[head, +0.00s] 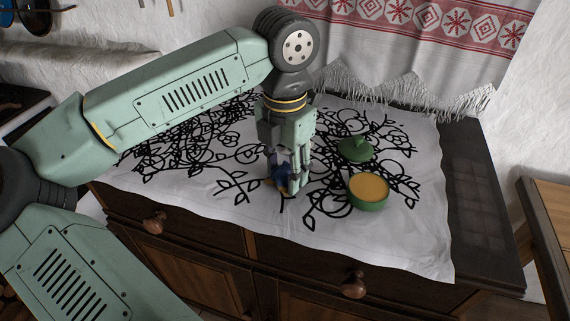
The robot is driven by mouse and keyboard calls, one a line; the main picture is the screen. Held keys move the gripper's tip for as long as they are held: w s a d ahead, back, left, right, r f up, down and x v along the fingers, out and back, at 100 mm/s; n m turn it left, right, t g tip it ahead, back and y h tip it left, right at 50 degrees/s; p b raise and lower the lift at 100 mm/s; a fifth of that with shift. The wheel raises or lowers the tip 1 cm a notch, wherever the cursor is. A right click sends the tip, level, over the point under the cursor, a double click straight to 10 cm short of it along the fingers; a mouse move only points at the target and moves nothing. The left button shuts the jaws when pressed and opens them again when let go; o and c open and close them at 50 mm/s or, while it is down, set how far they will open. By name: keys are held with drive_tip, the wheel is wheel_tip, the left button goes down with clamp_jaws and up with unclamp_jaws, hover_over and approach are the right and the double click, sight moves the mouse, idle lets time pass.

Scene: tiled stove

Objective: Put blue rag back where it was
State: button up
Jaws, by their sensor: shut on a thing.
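The blue rag (283,175) is a small dark blue bunch between the fingers of my gripper (287,183). My gripper points down and is shut on the rag. It is low over the patterned white cloth (235,205) on the dark wooden cabinet, near the cloth's front middle. The fingers hide part of the rag, and I cannot tell whether the rag touches the cloth. A small yellowish patch shows by the fingertips; I cannot tell what it is.
A green bowl (370,204) with yellow-orange contents stands right of my gripper. A green lid (355,149) lies behind it. A fringed red-and-white textile (400,50) hangs at the back wall. The cloth's front right is clear.

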sight(285, 168)
drive_tip(key=shift+f, duration=0.15)
drive_tip(key=o, duration=1.1)
wheel_tip(285, 168, up, 12)
drive_tip(key=b, duration=0.1)
drive_tip(key=shift+r, duration=0.2)
